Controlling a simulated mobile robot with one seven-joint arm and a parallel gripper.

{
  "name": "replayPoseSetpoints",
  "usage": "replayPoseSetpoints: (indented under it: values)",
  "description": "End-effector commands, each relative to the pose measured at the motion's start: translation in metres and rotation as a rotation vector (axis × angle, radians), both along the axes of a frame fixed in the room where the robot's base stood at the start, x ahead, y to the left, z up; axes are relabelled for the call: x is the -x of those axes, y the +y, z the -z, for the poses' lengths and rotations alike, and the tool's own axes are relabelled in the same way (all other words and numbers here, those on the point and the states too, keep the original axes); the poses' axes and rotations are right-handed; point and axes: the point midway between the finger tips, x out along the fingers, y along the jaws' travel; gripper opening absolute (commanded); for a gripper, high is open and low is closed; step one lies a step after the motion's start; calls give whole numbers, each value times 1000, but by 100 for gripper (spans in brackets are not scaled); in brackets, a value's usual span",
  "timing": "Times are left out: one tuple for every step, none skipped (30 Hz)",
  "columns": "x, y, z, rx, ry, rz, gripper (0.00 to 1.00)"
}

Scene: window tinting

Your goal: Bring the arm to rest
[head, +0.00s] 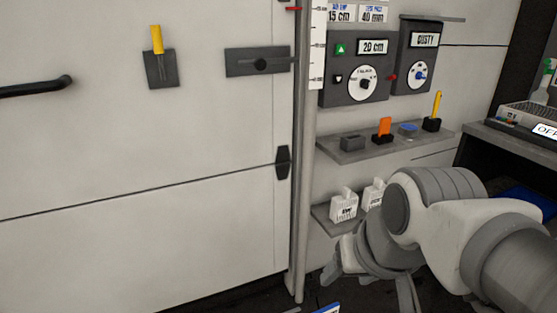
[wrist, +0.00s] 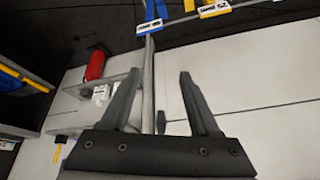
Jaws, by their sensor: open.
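My arm reaches in from the lower right of the head view, bent downward in front of the lower shelf. My gripper (wrist: 160,95) shows in the wrist view with its two dark fingers spread apart. Nothing is between the fingers. In the head view the arm's wrist hides most of the gripper, near the bottom edge. The gripper appears apart from the wall and shelves, though the exact gap cannot be told.
White boxes (head: 344,205) stand on the lower shelf. A vertical post (head: 301,200) edges the large white panel (head: 130,230). A dark bench (head: 510,146) stands right. A red cylinder (wrist: 96,64) shows in the wrist view.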

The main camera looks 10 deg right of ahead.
Motion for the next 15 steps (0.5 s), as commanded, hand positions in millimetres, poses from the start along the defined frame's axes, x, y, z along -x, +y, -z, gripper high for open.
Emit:
replayPoseSetpoints:
  values:
    - [5, -1, -4, 25, -21, -18, 62]
    - [7, -2, -5, 38, -28, -28, 62]
    - [10, -2, -6, 52, -36, -39, 62]
    - [11, -3, -7, 60, -40, -45, 62]
    - [12, -3, -7, 67, -44, -49, 62]
    - [13, -3, -8, 74, -46, -53, 62]
    - [14, -4, -8, 76, -47, -56, 62]
    - [14, -3, -8, 78, -47, -57, 62]
    - [14, -4, -8, 78, -47, -57, 62]
    - [14, -3, -8, 78, -47, -57, 62]
    - [14, -4, -8, 78, -47, -57, 62]
    - [14, -4, -8, 77, -47, -57, 62]
    - [14, -3, -8, 77, -47, -57, 62]
    - [14, -3, -8, 77, -47, -57, 62]
    - [14, -3, -8, 76, -47, -56, 62]
